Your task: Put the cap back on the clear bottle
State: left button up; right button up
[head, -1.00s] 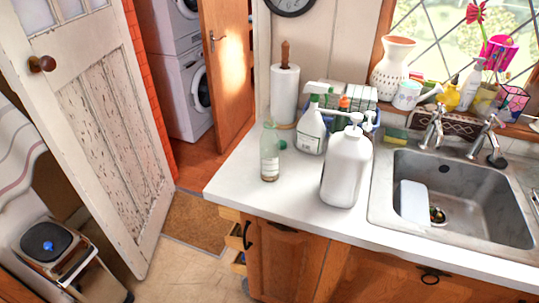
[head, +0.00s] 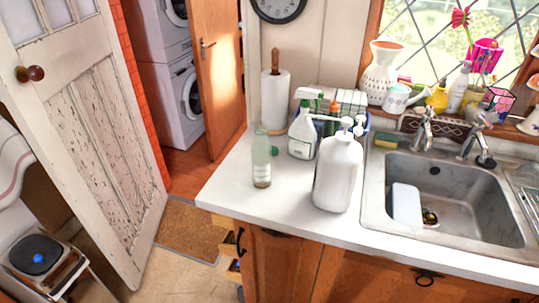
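The clear bottle (head: 262,165) stands upright on the white worktop, near its left end. It is pale, see-through glass or plastic with a light label. A small green thing that looks like the cap (head: 274,151) lies on the worktop just behind and to the right of the bottle, partly hidden by it. The bottle's mouth is too small to make out clearly. Neither of my grippers is in view.
A large white pump bottle (head: 337,173) and a white spray bottle (head: 302,134) stand to the right of the clear bottle. A paper towel roll (head: 276,100) stands behind. The sink (head: 460,205) is further right. The worktop's front left is clear.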

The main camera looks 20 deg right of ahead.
aim_at(261, 148)
jog(key=i+j, duration=0.2)
jog(key=j, duration=0.15)
jog(key=i+j, duration=0.15)
jog(key=j, duration=0.2)
jog(key=i+j, duration=0.2)
jog(key=j, duration=0.15)
jog(key=i+j, duration=0.15)
jog(key=j, duration=0.2)
jog(key=i+j, duration=0.2)
jog(key=j, duration=0.15)
jog(key=z, duration=2.35)
